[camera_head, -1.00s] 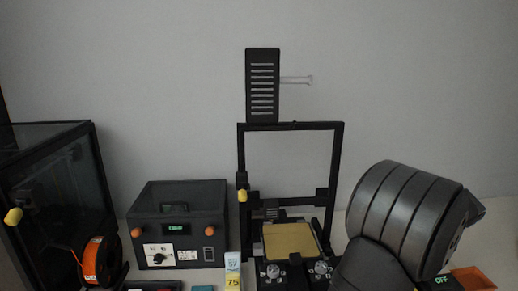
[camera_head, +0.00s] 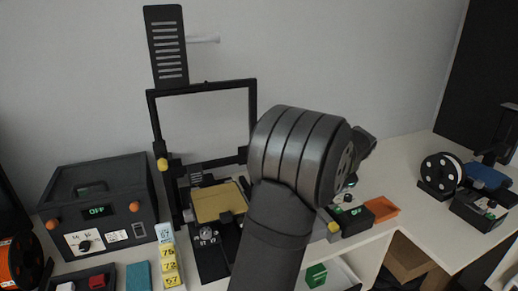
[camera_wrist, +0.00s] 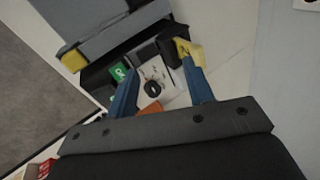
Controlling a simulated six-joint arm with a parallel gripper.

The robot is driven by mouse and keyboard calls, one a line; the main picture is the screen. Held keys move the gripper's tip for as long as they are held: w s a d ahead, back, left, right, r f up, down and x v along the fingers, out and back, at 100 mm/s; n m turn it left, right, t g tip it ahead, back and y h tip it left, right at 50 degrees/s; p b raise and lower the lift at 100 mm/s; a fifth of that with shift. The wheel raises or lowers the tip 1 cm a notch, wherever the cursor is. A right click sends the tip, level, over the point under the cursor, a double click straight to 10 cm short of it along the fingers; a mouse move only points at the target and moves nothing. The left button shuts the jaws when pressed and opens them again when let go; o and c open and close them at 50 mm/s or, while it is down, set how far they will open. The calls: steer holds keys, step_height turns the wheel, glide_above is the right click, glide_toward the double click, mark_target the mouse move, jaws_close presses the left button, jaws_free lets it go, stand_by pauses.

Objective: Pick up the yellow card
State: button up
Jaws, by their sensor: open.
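No plain single yellow card is clearly made out. In the head view, a column of numbered tags stands beside the black box, with yellow ones (camera_head: 170,266) below a paler one. My gripper is hidden behind my arm in the head view. In the wrist view my gripper (camera_wrist: 161,90) is open, its two blue fingers apart with nothing held between them. Beyond the fingers is a white panel with a black knob (camera_wrist: 152,88). A yellow piece (camera_wrist: 190,50) of unclear kind lies close to the right finger, and a yellow block (camera_wrist: 74,61) is further left.
A black box with an OFF display (camera_head: 97,211) and a frame-type printer with a gold plate (camera_head: 218,202) stand left of my arm. A small dark device (camera_head: 352,215) and an orange tray (camera_head: 382,207) are right of it. A green box (camera_head: 316,275) sits below the table edge.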

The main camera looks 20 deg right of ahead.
steer(key=shift+c, duration=0.6)
steer(key=w+r+m+g, duration=0.35)
steer(key=r+m, duration=0.35)
steer(key=m, duration=1)
steer(key=w+r+m+g, duration=0.2)
steer(key=w+r+m, duration=0.3)
steer(key=m, duration=1.2)
steer(key=shift+t, duration=0.25)
steer(key=d+f, duration=0.1)
steer(key=f, duration=0.4)
steer(key=s+d+f, duration=0.1)
steer(key=f, duration=0.9)
steer(key=shift+s+d+f, duration=0.1)
steer(key=shift+s+d, duration=0.2)
steer(key=shift+d, duration=0.1)
jaws_close()
